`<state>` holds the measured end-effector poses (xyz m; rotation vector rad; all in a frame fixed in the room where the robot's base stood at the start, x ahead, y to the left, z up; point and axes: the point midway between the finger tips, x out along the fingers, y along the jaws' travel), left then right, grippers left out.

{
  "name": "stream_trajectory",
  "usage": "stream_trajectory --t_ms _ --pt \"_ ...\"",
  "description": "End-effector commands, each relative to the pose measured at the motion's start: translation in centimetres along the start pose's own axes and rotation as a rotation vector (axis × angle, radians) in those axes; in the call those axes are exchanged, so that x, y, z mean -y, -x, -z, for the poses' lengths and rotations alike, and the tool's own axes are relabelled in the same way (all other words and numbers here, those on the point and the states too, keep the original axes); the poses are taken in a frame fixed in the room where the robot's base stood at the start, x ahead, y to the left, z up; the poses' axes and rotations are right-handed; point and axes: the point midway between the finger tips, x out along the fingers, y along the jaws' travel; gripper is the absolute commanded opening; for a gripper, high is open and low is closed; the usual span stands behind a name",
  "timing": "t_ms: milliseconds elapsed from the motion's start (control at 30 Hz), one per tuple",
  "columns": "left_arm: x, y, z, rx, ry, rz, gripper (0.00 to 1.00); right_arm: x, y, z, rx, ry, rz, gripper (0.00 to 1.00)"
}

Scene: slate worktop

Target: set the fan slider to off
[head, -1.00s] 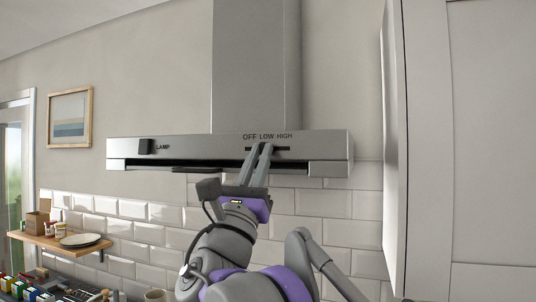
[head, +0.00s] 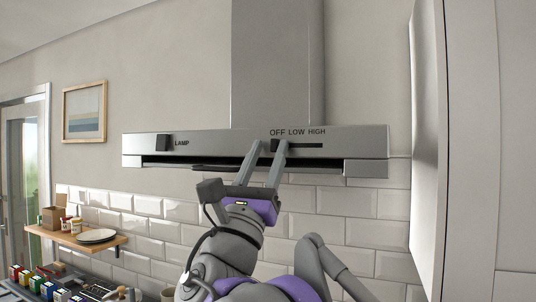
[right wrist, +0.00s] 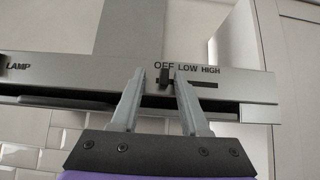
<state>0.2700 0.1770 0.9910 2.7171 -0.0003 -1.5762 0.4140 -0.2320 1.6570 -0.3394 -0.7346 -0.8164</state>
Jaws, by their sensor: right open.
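The range hood (head: 225,144) has a dark fan slider slot (head: 302,145) under the labels OFF, LOW and HIGH. In the right wrist view the black slider knob (right wrist: 164,77) stands at the left end of the slot, under OFF. In the head view the knob (head: 275,146) is partly hidden by a finger. My right gripper (head: 268,145) is open, with its fingertips up at the hood's front. In the right wrist view the gripper (right wrist: 160,74) has one finger on each side of the knob, with gaps between. My left gripper is not in view.
A black lamp switch (head: 163,143) is on the hood's left part. A tall cabinet (head: 455,150) stands close on the right. Tiled wall (head: 340,205) lies below the hood.

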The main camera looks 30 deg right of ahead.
Motion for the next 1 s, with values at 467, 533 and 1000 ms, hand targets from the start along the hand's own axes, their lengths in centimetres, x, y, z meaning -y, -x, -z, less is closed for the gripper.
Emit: stream_trajectory --t_ms 467,533,1000 --pt "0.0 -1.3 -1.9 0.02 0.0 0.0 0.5 -0.1 5.6 0.2 -0.002 -0.002 -0.005 0.45" --pt "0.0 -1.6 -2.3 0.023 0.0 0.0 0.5 -0.1 7.0 0.2 -0.002 -0.003 -0.004 0.45" --pt "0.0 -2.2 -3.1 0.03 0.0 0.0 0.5 0.0 10.9 0.0 0.0 0.0 0.0 0.45"
